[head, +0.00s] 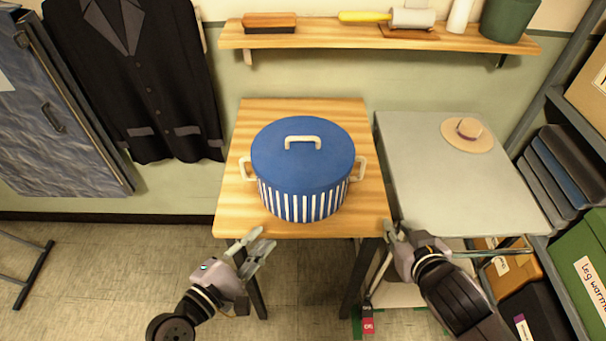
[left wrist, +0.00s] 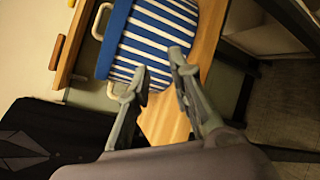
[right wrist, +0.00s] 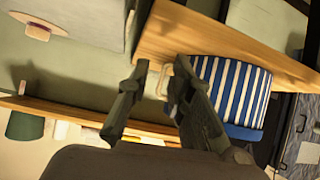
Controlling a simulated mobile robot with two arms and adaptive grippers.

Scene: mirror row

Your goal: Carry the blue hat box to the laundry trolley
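The blue hat box (head: 303,160) has a blue lid with a pale top handle, blue and white striped sides and a pale handle on each side. It stands upright on a small wooden table (head: 350,220). My left gripper (head: 262,245) is open and empty in front of the table's near edge, left of the box's middle. My right gripper (head: 394,232) is near the table's front right corner, apart from the box. In the right wrist view its fingers (right wrist: 160,80) are apart with nothing between them. The striped side also shows in the left wrist view (left wrist: 155,35).
A wall shelf (head: 370,38) holds a brush, a lint roller and a green pot. A dark jacket (head: 140,80) hangs at left. Shelving with boxes (head: 580,250) stands at far right.

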